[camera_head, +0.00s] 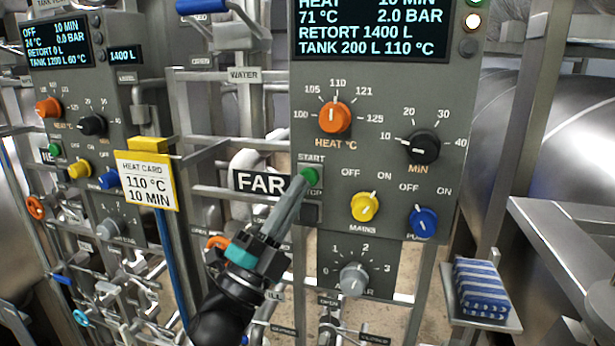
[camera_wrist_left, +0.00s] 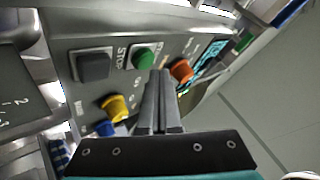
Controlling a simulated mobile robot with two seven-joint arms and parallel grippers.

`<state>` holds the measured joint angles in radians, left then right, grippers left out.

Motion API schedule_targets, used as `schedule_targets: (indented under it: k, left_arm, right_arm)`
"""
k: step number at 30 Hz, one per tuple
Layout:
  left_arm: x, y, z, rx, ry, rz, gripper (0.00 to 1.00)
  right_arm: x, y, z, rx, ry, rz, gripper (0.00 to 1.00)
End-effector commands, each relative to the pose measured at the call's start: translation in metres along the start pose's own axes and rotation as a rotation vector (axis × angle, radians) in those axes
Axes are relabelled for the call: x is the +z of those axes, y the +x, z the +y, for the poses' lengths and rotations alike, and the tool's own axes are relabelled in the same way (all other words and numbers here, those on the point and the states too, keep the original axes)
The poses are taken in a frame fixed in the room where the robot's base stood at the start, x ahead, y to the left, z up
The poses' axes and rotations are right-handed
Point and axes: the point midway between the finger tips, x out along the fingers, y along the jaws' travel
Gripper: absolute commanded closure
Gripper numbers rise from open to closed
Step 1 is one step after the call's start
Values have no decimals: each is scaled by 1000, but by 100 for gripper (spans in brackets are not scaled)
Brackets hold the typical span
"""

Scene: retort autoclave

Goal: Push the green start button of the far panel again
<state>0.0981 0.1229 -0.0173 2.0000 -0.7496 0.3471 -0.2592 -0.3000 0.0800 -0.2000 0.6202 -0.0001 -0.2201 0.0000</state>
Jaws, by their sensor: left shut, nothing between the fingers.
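The far panel (camera_head: 385,75) is the large grey panel right of centre, with a black FAR label (camera_head: 262,182) at its left edge. Its green start button (camera_head: 310,176) sits under the word START; it also shows in the left wrist view (camera_wrist_left: 143,57). My left gripper (camera_head: 301,181) is shut and empty. Its fingertips overlap the button's lower left edge in the head view. In the left wrist view the fingertips (camera_wrist_left: 159,74) lie just beside the button; I cannot tell whether they touch it. My right gripper is not in view.
A dark stop button (camera_wrist_left: 93,66) sits beside the green one. Orange HEAT (camera_head: 334,117), black MIN (camera_head: 423,147), yellow MAINS (camera_head: 365,206) and blue (camera_head: 423,222) knobs are near. The far display (camera_head: 370,30) reads HEAT, 71 °C. A yellow heat card (camera_head: 146,181) stands left.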

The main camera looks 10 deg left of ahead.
Motion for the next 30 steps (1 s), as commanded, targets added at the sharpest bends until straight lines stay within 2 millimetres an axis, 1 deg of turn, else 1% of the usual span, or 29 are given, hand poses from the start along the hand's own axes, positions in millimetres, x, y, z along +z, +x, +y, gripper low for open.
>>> schedule_targets:
  k: [9,22,25,30]
  left_arm:
    - [-1,-2,-1,0,-1,0,100]
    - [-21,-30,-21,1,-1,0,100]
    - [-24,-34,-24,1,0,1,100]
    - [-26,-35,-26,0,0,1,100]
  right_arm:
    - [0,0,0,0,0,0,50]
    - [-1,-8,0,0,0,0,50]
    - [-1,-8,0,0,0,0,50]
    - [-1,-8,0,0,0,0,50]
